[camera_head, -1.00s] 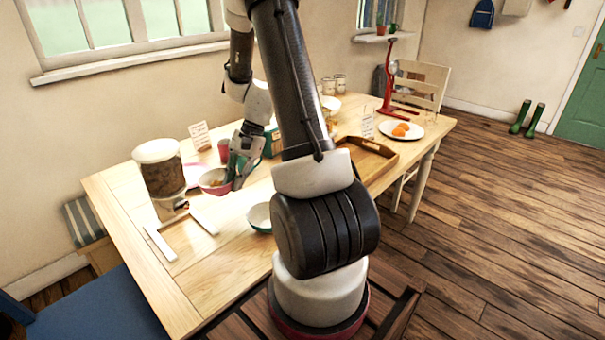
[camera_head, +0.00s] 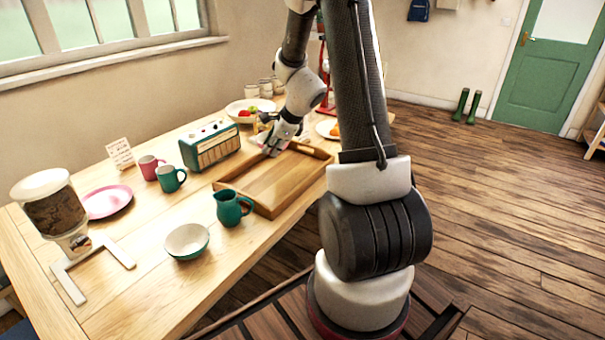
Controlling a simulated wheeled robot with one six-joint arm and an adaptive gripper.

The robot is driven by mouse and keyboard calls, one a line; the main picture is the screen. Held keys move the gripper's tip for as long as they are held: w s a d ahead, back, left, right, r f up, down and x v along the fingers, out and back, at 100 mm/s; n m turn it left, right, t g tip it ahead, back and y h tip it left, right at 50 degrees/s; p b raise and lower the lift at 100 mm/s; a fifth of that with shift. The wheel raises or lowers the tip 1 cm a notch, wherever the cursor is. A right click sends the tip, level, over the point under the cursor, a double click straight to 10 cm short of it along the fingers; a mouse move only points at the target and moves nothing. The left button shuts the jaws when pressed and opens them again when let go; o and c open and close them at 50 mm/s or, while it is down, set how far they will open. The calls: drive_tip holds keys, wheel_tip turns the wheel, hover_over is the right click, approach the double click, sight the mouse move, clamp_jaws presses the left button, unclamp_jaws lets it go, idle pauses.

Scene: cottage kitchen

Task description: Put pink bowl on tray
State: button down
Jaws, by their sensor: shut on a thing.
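The wooden tray (camera_head: 268,183) lies on the table, its left and front parts bare. My gripper (camera_head: 270,143) is over the tray's back edge, pointing down, and is shut on the pink bowl (camera_head: 284,148). Only a little of the bowl shows beside the fingers; my gripper hides most of it. I cannot tell whether the bowl touches the tray.
A teal jug (camera_head: 231,208) stands close to the tray's left front corner, and a green-white bowl (camera_head: 187,241) is further left. A teal radio (camera_head: 210,145) stands behind the tray. Two mugs, a pink plate (camera_head: 107,201) and a dispenser (camera_head: 55,212) are on the left. A fruit bowl (camera_head: 249,110) is behind.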

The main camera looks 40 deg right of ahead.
drive_tip(key=shift+w+d+f+m+h, duration=0.1)
drive_tip(key=shift+d+f+m+h, duration=0.1)
drive_tip(key=shift+d+m+h, duration=0.15)
drive_tip(key=shift+a+f, duration=0.1)
drive_tip(key=shift+f, duration=4.7)
drive_tip(key=c, duration=1.4)
unclamp_jaws()
drive_tip(key=shift+f, duration=0.1)
